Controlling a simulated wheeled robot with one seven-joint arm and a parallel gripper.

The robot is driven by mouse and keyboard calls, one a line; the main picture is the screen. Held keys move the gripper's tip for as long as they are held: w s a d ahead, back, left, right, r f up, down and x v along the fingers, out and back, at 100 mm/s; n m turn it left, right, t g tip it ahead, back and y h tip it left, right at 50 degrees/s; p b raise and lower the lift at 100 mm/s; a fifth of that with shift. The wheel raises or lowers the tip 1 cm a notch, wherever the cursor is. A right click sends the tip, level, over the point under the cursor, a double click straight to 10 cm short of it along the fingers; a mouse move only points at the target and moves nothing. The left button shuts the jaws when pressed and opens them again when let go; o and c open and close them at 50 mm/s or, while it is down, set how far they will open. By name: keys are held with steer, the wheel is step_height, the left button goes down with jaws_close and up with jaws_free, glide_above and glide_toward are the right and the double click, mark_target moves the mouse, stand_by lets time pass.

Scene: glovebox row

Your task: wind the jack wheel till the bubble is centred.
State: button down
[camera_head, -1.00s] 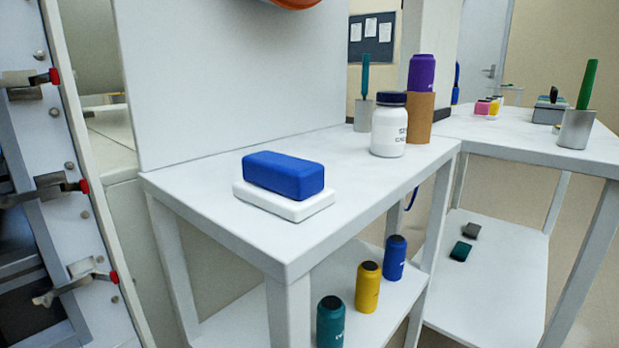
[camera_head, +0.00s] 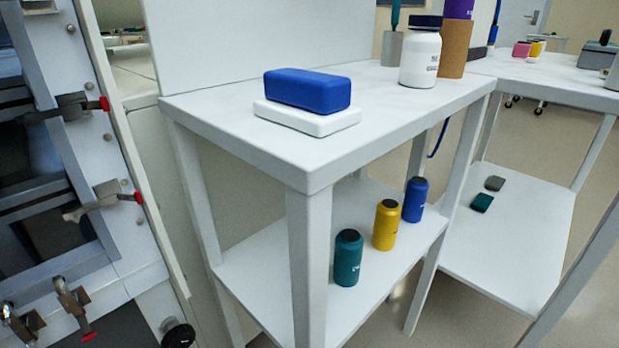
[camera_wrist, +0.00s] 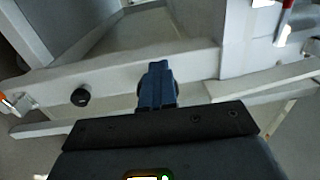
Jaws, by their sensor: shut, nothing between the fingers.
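My gripper (camera_wrist: 158,84) shows in the wrist view with its dark blue fingers together and nothing between them. It points at a pale horizontal beam (camera_wrist: 190,64). A small round black knob (camera_wrist: 80,97) sits on that beam, left of the fingers and apart from them. In the head view a round black knob (camera_head: 178,334) shows at the bottom edge, low on the glovebox front. I cannot tell whether either knob is the jack wheel. No level bubble can be made out. My gripper is outside the head view.
The glovebox front (camera_head: 115,235) with red-tipped clamps (camera_head: 75,106) fills the left. A white table (camera_head: 335,170) stands beside it, bearing a blue block (camera_head: 308,92) and a white jar (camera_head: 420,55). Several bottles (camera_head: 386,225) stand on its lower shelf. Floor is open at lower right.

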steer(key=shift+w+f, duration=0.3)
steer(key=shift+f, duration=0.25)
steer(key=shift+w+f, duration=0.3)
steer(key=shift+f, duration=0.2)
steer(key=s+d, duration=0.3)
steer(key=s, duration=0.2)
steer(key=shift+g+b, duration=0.3)
steer(key=shift+b, duration=0.05)
steer(key=shift+d, duration=0.15)
